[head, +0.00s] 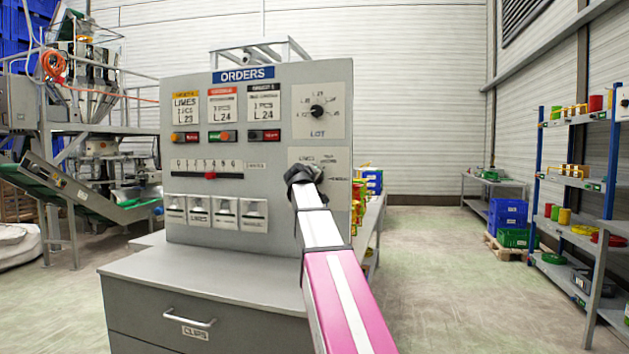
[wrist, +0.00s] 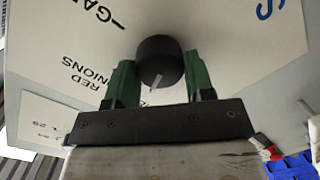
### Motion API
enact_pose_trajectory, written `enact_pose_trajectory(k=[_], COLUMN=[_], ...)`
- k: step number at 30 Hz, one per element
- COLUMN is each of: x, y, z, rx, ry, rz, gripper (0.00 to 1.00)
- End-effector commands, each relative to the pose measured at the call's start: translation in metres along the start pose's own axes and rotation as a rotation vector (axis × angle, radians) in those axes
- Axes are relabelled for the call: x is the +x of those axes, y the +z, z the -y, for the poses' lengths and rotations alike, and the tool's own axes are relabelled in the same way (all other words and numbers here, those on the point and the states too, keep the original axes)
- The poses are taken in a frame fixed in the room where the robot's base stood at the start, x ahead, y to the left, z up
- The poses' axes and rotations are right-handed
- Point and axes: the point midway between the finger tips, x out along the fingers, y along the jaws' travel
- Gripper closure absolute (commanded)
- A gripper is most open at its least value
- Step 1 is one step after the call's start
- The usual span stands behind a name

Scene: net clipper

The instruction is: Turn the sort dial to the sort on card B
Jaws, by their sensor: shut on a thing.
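The order panel (head: 262,215) stands in front of me. Its lower right plate holds the sort dial, hidden in the head view by my gripper (head: 303,176). In the wrist view the dial is a round black knob (wrist: 160,60) between the green fingers of my gripper (wrist: 153,82), which is shut on it. The knob's white mark points down and slightly left there. Upside-down words RED ONIONS (wrist: 85,88) lie left of the knob, with a cut-off GA word above. Three cards hang top left; the middle, red-topped card (head: 222,106) reads L.24, its produce name unclear.
The lot dial (head: 317,111) sits just above on the same panel. A slider with a red knob (head: 210,175) and several flip tags are left of my gripper. A grey drawer cabinet (head: 200,290) juts out below. The floor to the right is open before the shelves.

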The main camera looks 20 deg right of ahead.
Motion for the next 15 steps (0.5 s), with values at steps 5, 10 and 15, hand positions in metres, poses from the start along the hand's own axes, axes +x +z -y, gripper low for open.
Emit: enact_pose_trajectory(k=[5, 10, 15], x=[-0.0008, -0.0007, -0.0007], y=[0.0018, 0.0027, 0.0032], z=[0.0, -0.0007, -0.0012], rx=[0.167, 0.327, 0.482], ry=[-0.021, -0.038, -0.056], rz=[-0.011, -0.022, -0.034], gripper=[0.75, 0.75, 0.75])
